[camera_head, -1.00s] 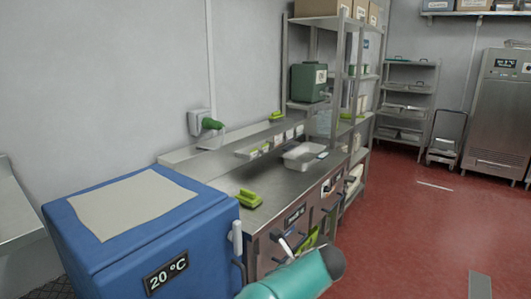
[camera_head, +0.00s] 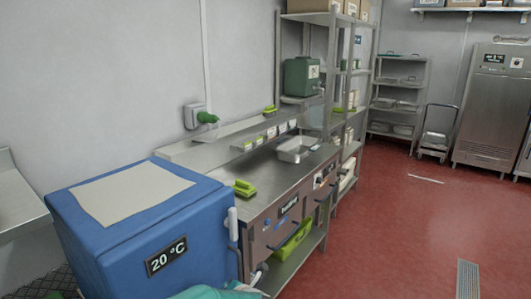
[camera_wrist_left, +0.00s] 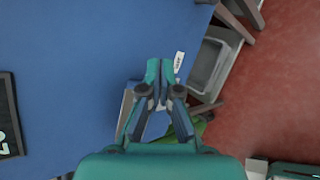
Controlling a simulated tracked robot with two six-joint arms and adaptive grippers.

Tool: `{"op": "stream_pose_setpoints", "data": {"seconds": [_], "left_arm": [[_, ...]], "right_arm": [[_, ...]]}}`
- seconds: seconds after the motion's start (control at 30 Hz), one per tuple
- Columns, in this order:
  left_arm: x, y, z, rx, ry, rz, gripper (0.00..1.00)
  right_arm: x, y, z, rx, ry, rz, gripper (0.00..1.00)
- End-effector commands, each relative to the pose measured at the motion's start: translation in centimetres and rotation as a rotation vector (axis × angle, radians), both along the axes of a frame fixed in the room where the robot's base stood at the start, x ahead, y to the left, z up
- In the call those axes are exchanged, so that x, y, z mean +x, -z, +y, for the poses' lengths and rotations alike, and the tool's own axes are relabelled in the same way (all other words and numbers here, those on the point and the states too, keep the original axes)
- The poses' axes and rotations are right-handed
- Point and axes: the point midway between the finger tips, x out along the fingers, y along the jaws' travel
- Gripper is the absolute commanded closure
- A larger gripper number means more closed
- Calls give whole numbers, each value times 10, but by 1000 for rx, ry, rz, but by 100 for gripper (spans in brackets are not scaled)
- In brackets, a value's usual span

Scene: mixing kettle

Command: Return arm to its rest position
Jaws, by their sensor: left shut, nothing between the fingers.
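My left gripper (camera_wrist_left: 160,75) shows in the left wrist view. Its two teal fingertips are together with nothing between them. Behind it lies the side of a blue box (camera_wrist_left: 70,60) with a dark label at the left edge. In the head view only a teal part of my arm shows at the bottom edge, in front of the blue box (camera_head: 190,235) labelled 20 °C. The gripper's fingers cannot be made out there. My right gripper is in neither view.
A steel counter (camera_head: 262,180) runs along the wall behind the blue box, with a green brush (camera_head: 243,188) and a steel pan (camera_head: 297,148) on it. A green bin (camera_head: 291,245) sits on its lower shelf.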

Motion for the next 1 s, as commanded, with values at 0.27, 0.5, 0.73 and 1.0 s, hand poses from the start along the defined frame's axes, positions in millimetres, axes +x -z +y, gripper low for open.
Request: {"op": "stream_pose_setpoints", "data": {"seconds": [0.27, 0.5, 0.73, 1.0], "left_arm": [[-113, 139, 39, 512, 965, 500, 100], [-275, 192, 29, 655, 1767, 644, 100], [-367, 191, 18, 670, 2177, 577, 100], [-381, 189, 14, 674, 2246, 554, 100]], "right_arm": [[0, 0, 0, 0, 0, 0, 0], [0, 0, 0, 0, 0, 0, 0], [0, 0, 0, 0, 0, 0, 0], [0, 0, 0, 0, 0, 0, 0]]}}
